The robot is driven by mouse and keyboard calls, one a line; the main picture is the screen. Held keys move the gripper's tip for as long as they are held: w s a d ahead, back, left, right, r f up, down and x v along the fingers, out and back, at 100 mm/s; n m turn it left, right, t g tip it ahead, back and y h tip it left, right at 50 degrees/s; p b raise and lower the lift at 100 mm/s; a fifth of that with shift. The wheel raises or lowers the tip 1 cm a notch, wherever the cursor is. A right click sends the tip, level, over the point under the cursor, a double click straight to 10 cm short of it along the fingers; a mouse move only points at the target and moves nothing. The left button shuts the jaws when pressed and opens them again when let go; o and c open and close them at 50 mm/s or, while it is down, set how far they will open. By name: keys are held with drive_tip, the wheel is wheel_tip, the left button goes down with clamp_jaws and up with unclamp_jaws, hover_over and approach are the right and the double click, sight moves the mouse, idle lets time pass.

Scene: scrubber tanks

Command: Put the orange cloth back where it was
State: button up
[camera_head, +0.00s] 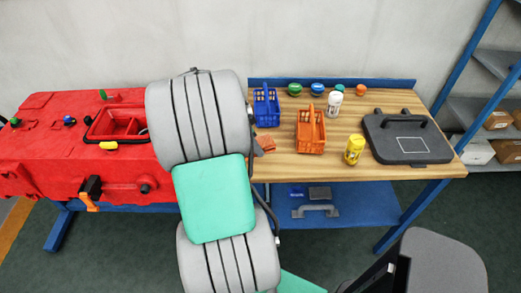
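A small piece of orange cloth (266,142) shows on the wooden bench top, just right of my arm and in front of the blue basket. My large grey arm with its teal pad covers the area to its left, so part of the cloth may be hidden. A small dark grey tip, seemingly of my gripper (258,149), shows at the arm's edge beside the cloth. Most of the gripper is hidden behind the arm. I cannot tell whether it is open or touches the cloth.
A red scrubber tank (50,145) is left. A grey rounded shape (445,265) is at lower right.

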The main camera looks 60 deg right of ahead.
sight(260, 160)
drive_tip(key=p+x, duration=0.1)
drive_tip(key=x, duration=0.5)
drive_tip(key=shift+d+f, duration=0.1)
drive_tip(key=shift+f, duration=0.1)
drive_tip(key=shift+f, duration=0.2)
drive_tip(key=o, duration=1.3)
drive_tip(key=shift+r, duration=0.1)
